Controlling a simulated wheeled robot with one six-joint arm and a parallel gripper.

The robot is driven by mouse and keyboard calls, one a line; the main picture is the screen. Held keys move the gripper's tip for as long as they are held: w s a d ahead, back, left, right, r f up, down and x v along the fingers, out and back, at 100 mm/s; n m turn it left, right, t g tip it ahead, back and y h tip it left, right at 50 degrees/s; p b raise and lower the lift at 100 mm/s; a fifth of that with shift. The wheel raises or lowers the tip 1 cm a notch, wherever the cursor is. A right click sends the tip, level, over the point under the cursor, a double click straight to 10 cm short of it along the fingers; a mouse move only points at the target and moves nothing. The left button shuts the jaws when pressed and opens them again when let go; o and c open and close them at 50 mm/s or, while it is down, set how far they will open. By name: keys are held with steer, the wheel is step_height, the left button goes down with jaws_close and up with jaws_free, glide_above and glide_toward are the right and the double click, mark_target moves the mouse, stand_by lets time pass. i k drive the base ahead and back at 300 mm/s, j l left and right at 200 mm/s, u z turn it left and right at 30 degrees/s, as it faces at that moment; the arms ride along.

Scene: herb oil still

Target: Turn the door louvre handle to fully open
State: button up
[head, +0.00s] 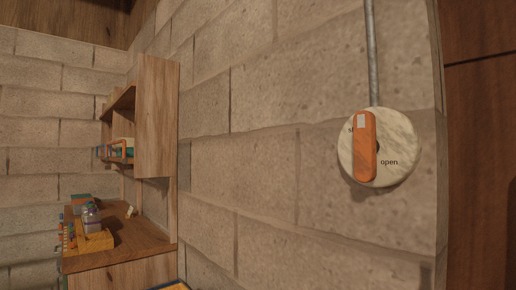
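The louvre handle (364,148) is an orange lever on a round, pale, marbled dial plate (400,143) on the block wall at the right in the head view. The lever stands nearly upright, with a whitish mark at its top end. The word "open" is printed on the plate to the right of the lever. Another label at the upper left of the plate is mostly hidden behind the lever. My gripper is not in view.
A grey conduit (372,55) runs up the wall from the dial. Dark wood panelling (482,150) stands at the far right. At left are a wooden shelf unit (157,115) and a wooden counter (120,245) holding jars and a yellow container (95,241). The wall around the dial is clear.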

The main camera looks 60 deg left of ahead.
mark_target(366, 147)
steer(key=u, duration=1.6)
steer(key=j+z, duration=0.3)
steer(key=z, duration=0.15)
steer(key=j+z, duration=0.25)
steer(key=z, duration=0.15)
steer(key=k+j+z, duration=0.15)
steer(key=z, duration=0.3)
steer(key=j, duration=0.1)
